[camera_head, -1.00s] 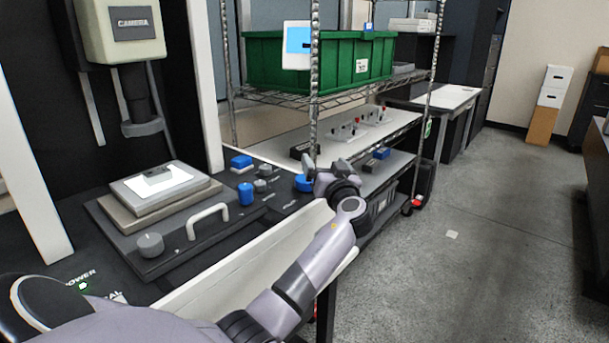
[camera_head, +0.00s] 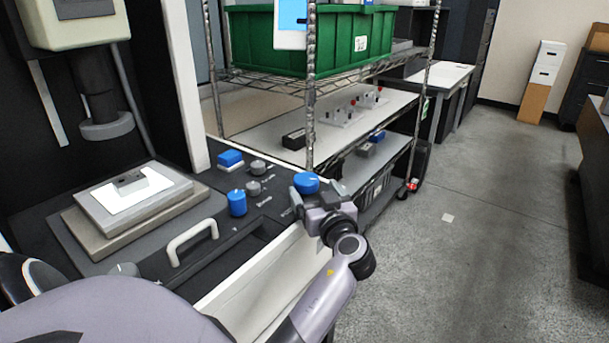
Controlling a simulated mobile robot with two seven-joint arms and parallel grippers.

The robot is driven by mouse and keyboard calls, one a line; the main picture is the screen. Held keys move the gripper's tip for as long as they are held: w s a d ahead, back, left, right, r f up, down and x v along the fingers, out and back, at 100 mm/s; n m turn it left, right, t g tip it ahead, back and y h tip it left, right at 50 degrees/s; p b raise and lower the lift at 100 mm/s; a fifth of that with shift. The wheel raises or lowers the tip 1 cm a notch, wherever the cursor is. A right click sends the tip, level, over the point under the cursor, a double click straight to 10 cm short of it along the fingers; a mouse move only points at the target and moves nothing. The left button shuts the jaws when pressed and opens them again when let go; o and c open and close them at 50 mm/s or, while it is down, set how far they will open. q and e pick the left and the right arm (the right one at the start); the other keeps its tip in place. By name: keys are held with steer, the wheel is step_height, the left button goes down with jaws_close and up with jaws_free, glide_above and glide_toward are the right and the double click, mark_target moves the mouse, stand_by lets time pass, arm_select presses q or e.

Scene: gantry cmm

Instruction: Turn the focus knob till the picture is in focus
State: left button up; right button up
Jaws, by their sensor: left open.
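A blue knob (camera_head: 306,182) with a pale pointer mark sits near the right edge of the dark machine panel (camera_head: 275,190). My left gripper (camera_head: 316,191) is open, its two fingers beside this knob, one on each side as seen from here; I cannot tell whether they touch it. Another blue knob (camera_head: 237,203) stands farther left on the panel. The labels are too small to read, so I cannot tell which is the focus knob. A small screen (camera_head: 292,17), mostly light blue, hangs at the shelf, cut by the top edge. My right gripper is not in view.
Two grey knobs (camera_head: 254,188) and a blue block-shaped control (camera_head: 230,158) share the panel. A stage (camera_head: 97,226) holds a small grey part (camera_head: 130,182) under the camera column (camera_head: 100,95). A wire shelf post (camera_head: 310,90) rises just behind the gripper. Open floor lies right.

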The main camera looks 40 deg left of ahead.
mark_target(310, 185)
arm_select(q)
steer(key=shift+p+x, duration=0.7)
steer(key=shift+x, duration=2.4)
steer(key=c, duration=1)
